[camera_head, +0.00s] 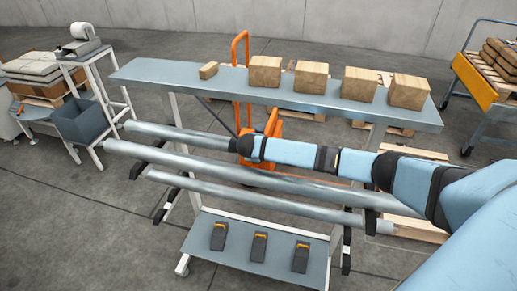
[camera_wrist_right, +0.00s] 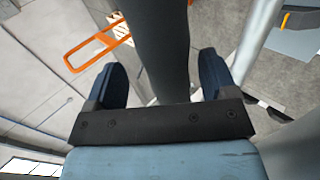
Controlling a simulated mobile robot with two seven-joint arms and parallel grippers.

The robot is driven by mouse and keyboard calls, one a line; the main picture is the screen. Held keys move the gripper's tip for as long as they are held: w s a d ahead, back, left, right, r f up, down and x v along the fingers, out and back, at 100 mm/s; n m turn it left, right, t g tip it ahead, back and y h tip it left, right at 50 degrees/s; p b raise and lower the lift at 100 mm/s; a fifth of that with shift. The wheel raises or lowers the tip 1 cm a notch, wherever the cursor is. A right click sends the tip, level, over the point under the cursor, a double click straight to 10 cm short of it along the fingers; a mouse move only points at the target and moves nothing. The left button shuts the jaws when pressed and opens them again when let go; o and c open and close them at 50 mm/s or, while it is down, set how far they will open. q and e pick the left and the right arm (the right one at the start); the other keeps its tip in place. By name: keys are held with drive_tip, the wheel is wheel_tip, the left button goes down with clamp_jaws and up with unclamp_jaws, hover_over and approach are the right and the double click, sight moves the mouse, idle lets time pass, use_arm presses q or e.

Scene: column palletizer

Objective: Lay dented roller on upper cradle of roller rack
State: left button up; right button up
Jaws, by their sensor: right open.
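The roller rack (camera_head: 196,201) stands in the middle of the head view, with dark cradle arms on a white frame. Three long grey rollers lie across it: a rear one (camera_head: 170,132), a middle one (camera_head: 200,169) and a front one (camera_head: 250,201). I cannot make out a dent on any. My right gripper (camera_head: 236,147) reaches in from the right, at the rear roller. My left gripper is out of view.
A bench (camera_head: 215,80) with several cardboard boxes stands behind the rack. An orange pallet jack (camera_head: 240,50) is behind it. A grey bin (camera_head: 83,122) is at left; an orange cart (camera_head: 474,80) at right.

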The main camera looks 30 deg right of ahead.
drive_tip(key=v, duration=1.4)
drive_tip(key=shift+w, duration=0.1)
drive_tip(key=s+a+f+y, duration=0.1)
drive_tip(key=a+f, duration=0.1)
drive_tip(key=s+a+f+y+p, duration=0.1)
drive_tip(key=a+f, duration=0.1)
drive_tip(key=s+a+f+y, duration=0.1)
drive_tip(key=s+a+f, duration=0.1)
drive_tip(key=a, duration=0.1)
drive_tip(key=shift+s+f+n+t, duration=0.1)
drive_tip(key=shift+n+t, duration=0.2)
drive_tip(key=shift+n, duration=0.1)
drive_tip(key=s+a+f+y+p, duration=0.2)
drive_tip(key=s+a+f+y, duration=0.3)
drive_tip(key=s+a, duration=0.3)
drive_tip(key=s+m+t+y+p, duration=0.2)
drive_tip(key=s+m, duration=0.4)
drive_tip(key=s, duration=1.2)
drive_tip(key=shift+s+a+f+t+p, duration=0.4)
drive_tip(key=shift+a+f+t+p, duration=0.1)
drive_tip(key=shift+t, duration=0.6)
